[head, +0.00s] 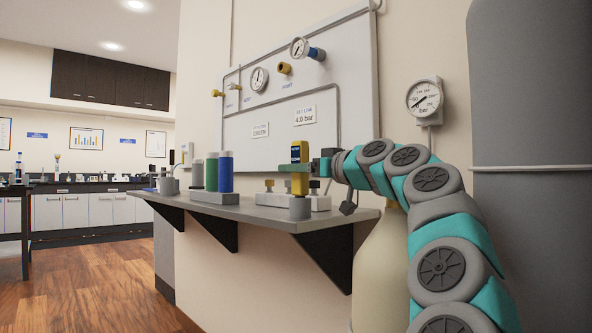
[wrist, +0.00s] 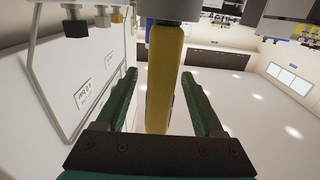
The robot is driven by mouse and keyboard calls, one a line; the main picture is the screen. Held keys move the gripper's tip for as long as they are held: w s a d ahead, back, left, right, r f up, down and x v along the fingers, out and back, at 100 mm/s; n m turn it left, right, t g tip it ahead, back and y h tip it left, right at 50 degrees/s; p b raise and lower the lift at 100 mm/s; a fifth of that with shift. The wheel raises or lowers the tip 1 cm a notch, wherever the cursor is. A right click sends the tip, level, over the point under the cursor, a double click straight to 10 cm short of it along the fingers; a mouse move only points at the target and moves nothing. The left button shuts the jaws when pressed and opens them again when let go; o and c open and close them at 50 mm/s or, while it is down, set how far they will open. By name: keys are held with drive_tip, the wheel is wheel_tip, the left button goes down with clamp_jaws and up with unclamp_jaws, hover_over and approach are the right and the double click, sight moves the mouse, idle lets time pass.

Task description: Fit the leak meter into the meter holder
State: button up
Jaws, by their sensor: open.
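The leak meter (head: 299,181), yellow with a dark display area near its top, stands upright on the shelf's front right part. Its lower end is in or on the grey round meter holder (head: 299,208); how deep it sits is hidden. The wrist view, which is upside down, shows the yellow meter (wrist: 165,80) meeting the grey holder (wrist: 174,9) at the top. My gripper (head: 295,168) is around the meter's upper half. In the wrist view my gripper (wrist: 160,84) is open, its green fingers on either side of the meter with visible gaps.
The grey shelf (head: 250,212) carries a grey block with brass fittings (head: 268,198) behind the meter. Green and blue bottles (head: 218,172) stand in a rack to the left, with a grey mug (head: 168,186) beyond. A gauge panel (head: 300,85) is on the wall behind. A cream cylinder (head: 382,265) stands below right.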

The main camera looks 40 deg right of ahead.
drive_tip(key=s, duration=0.6)
drive_tip(key=shift+s+d, duration=0.25)
drive_tip(key=shift+s, duration=0.1)
drive_tip(key=shift+a, duration=0.1)
